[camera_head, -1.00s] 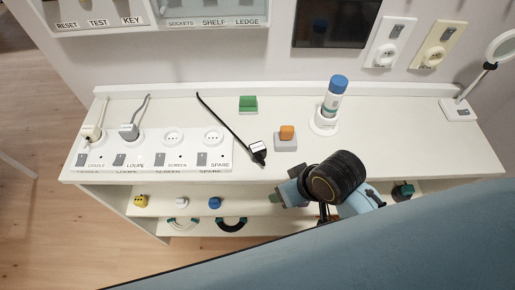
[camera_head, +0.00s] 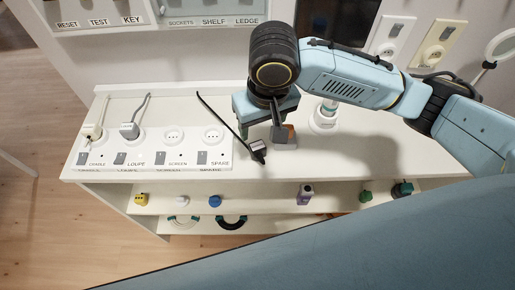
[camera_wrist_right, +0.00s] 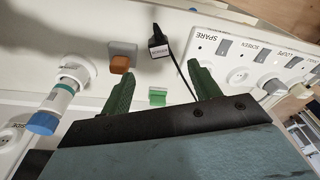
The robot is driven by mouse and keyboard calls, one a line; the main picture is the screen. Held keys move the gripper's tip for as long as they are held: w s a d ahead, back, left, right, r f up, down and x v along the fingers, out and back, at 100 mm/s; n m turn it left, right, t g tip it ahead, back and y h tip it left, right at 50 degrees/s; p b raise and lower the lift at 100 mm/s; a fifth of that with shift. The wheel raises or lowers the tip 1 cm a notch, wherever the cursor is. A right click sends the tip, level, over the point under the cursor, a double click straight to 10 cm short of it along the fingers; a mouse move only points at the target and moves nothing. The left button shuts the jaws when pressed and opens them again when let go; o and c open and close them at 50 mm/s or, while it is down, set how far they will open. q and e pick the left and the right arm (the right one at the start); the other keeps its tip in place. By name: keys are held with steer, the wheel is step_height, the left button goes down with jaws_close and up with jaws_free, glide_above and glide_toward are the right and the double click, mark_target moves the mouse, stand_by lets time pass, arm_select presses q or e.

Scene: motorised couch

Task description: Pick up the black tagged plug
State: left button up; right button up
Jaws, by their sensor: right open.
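My right gripper (camera_head: 262,125) is above the ledge, behind the plug and beside the orange-topped block. In the right wrist view its two green fingers (camera_wrist_right: 161,78) are apart with nothing between them touching. My left gripper is not in view.
The socket strip (camera_head: 150,166) holds two plugs at the left. An orange-topped grey block (camera_head: 285,140) and a blue-capped white bottle (camera_wrist_right: 56,97) stand nearby. A green block (camera_wrist_right: 158,96) shows between the fingers' lines. Below, a shelf (camera_head: 260,205) carries small coloured items.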

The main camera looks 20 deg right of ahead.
mark_target(258, 146)
steer(key=f, duration=0.2)
steer(key=w+f, duration=0.1)
steer(key=f, duration=0.5)
steer(key=shift+w+b, duration=0.2)
steer(key=shift+b, duration=0.2)
steer(key=shift+w+a+f, duration=0.1)
steer(key=shift+w+f, duration=0.1)
steer(key=shift+f, duration=0.65)
steer(key=shift+w+d+f, duration=0.1)
steer(key=shift+w+f, duration=0.1)
steer(key=shift+f, duration=0.6)
steer(key=shift+w+a+f, duration=0.1)
steer(key=shift+w+f, duration=0.1)
steer(key=shift+f, duration=0.65)
steer(key=c, duration=1.1)
